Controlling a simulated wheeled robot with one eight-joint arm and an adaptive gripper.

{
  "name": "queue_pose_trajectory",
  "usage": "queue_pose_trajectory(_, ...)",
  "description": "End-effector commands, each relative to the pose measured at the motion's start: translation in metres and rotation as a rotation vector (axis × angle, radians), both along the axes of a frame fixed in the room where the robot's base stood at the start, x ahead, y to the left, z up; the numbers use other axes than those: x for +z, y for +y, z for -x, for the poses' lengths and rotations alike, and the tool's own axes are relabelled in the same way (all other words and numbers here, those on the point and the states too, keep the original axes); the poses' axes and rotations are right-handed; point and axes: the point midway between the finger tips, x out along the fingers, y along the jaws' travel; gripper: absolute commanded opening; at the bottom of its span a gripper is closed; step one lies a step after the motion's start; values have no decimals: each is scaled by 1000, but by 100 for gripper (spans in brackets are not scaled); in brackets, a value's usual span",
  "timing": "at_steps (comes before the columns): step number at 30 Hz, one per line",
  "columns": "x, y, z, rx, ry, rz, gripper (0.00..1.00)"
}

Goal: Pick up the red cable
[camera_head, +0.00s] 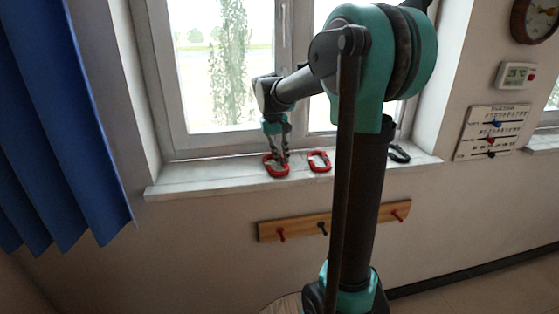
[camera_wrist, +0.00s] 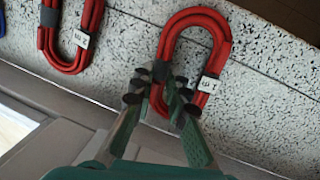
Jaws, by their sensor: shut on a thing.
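A coiled red cable (camera_head: 270,168) with a white tag lies on the window sill. It also shows in the wrist view (camera_wrist: 195,19), where my gripper (camera_wrist: 157,85) is at its near end. My gripper (camera_head: 281,160) points down at it in the head view, its fingers shut on a strand of the coil. A second coiled red cable (camera_head: 319,158) lies on the sill to the right. It shows at the upper left of the wrist view (camera_wrist: 74,45), also with a white tag and a dark band.
The sill (camera_head: 215,182) runs under the window, close to the glass. A dark coil (camera_head: 399,153) lies at its right end. A wooden peg rail (camera_head: 298,227) is on the wall below. A blue curtain (camera_head: 55,120) hangs at the left.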

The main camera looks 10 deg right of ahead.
Motion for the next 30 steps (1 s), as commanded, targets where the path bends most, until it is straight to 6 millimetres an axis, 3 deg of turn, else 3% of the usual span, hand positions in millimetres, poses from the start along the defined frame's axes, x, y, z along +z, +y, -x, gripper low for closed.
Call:
queue_pose_trajectory(8, 30, 0, 3, 0, 0, 0, 0)
queue_pose_trajectory(14, 72, 0, 3, 0, 0, 0, 0)
queue_pose_trajectory(30, 68, 0, 130, 1, 0, 0, 0)
